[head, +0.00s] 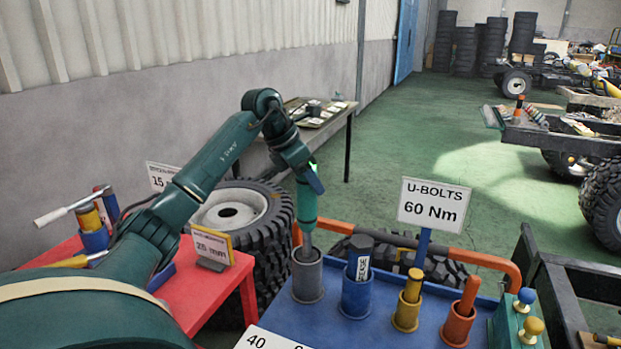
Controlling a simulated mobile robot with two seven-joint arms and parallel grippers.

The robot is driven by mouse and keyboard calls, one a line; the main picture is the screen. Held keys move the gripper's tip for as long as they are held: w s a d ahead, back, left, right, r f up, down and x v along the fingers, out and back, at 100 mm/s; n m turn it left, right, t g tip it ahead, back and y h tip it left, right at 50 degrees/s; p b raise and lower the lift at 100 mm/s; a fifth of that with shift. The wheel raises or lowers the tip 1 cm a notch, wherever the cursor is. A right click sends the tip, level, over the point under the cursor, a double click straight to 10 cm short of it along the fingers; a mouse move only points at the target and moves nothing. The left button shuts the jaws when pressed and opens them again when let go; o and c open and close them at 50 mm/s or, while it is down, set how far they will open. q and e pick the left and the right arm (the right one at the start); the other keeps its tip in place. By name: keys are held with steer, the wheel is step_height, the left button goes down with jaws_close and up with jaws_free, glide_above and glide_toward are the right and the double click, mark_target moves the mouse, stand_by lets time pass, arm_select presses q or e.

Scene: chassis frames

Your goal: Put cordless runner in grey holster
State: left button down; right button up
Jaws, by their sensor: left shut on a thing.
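My left gripper (312,177) reaches over the blue cart top and is shut on the cordless runner (307,208), a green tool with a grey lower end. The runner hangs nearly upright with its grey end at the mouth of the grey holster (307,281). The tip is hidden by the holster rim, so it looks to be at least a little inside; how deep I cannot tell. The grey holster is the leftmost cup in the row on the blue cart (333,325). My right gripper is out of view.
Beside it stand a blue holster (356,298) with a dark grease item, a yellow holster (406,315) and an orange holster (457,327), both filled. A U-bolts sign (433,204) rises behind. A red table (205,287) with tools stands left; a tyre (272,235) lies behind.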

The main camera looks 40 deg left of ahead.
arm_select(q)
steer(key=c, duration=0.8)
jaws_free()
steer(key=shift+c, duration=0.2)
steer(key=v, duration=1.2)
steer(key=shift+r, duration=0.15)
